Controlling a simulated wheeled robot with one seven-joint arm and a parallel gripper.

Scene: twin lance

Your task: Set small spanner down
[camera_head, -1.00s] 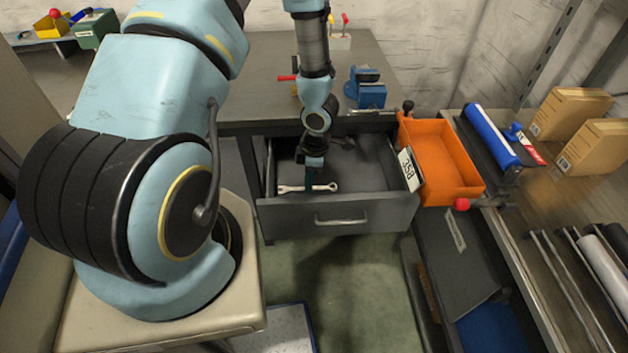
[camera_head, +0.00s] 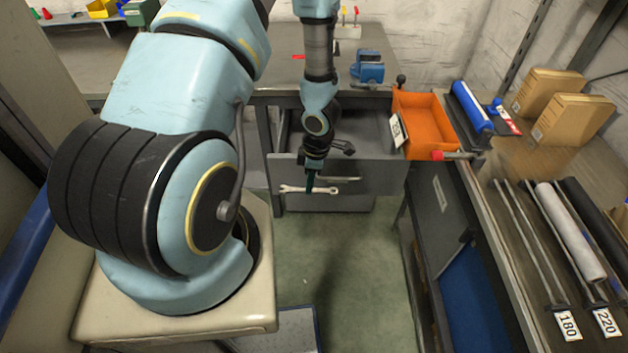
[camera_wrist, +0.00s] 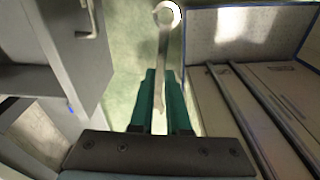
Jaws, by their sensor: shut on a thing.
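The small spanner (camera_head: 309,190) is a silver wrench held level in front of the open drawer's front (camera_head: 375,172) in the head view. My gripper (camera_head: 310,181) points down and is shut on it. In the wrist view the spanner (camera_wrist: 163,60) lies between the green fingers of my gripper (camera_wrist: 160,100), with its ring end pointing away from the palm. The green floor shows beneath it. The spanner's part between the fingers is partly hidden.
An orange bin (camera_head: 428,122) stands right of the drawer. A blue vice (camera_head: 367,68) is on the bench behind. The right bench (camera_head: 485,200) holds rods, rolls and cardboard boxes (camera_head: 570,118). Green floor (camera_head: 350,270) is open in front of the drawer.

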